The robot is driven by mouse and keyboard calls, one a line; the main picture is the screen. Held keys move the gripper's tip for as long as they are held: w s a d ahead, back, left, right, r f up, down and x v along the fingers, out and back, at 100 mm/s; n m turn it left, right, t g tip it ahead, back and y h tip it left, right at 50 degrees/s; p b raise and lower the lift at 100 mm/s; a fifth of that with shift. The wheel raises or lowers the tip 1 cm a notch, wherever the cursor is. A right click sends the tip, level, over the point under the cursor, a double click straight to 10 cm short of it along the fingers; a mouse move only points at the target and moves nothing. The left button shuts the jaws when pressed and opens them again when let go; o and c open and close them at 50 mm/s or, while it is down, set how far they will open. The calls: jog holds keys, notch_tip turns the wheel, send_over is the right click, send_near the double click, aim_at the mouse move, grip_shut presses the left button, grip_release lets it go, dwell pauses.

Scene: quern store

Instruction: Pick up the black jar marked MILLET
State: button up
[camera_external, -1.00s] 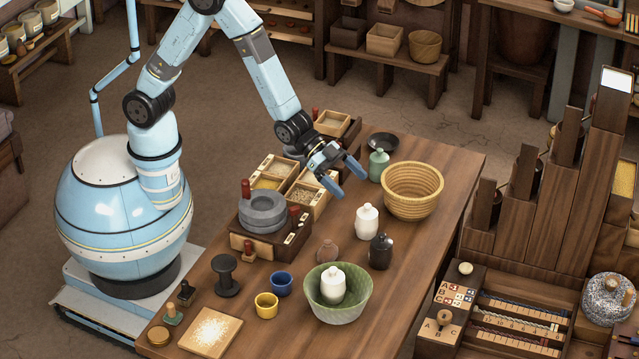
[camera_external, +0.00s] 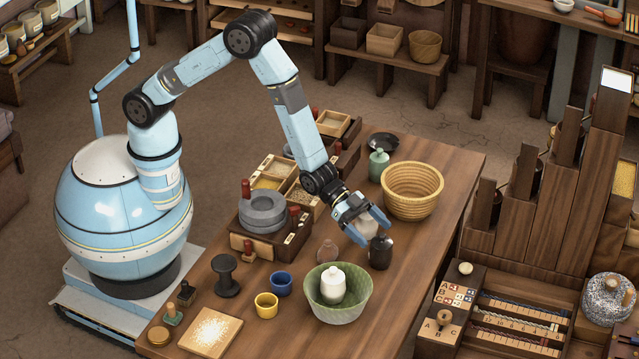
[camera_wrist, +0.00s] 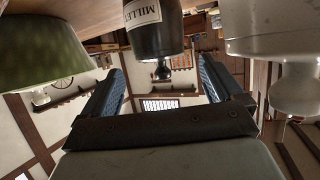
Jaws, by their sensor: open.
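The black jar marked MILLET (camera_external: 380,254) stands upright on the table. In the wrist view the black jar (camera_wrist: 152,30) hangs upside down at top centre, its pale MILLET label showing and its knob pointing between my fingers. My gripper (camera_external: 372,231) is open, just behind and above the black jar in the external view. In the wrist view my gripper (camera_wrist: 165,82) has its two blue-padded fingers spread apart with nothing held between them. A white jar (camera_external: 366,227) is partly hidden by my gripper; it also shows large at right in the wrist view (camera_wrist: 275,38).
A green bowl (camera_external: 357,306) holding a white jar (camera_external: 332,284) stands nearby; it also shows at left in the wrist view (camera_wrist: 45,50). A small brown jar (camera_external: 328,251) stands left of the black jar. A woven basket (camera_external: 412,192) stands behind.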

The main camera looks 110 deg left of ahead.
aim_at(387, 245)
jog(key=shift+x, duration=3.25)
jog(key=shift+a, duration=0.1)
jog(key=c, duration=1.3)
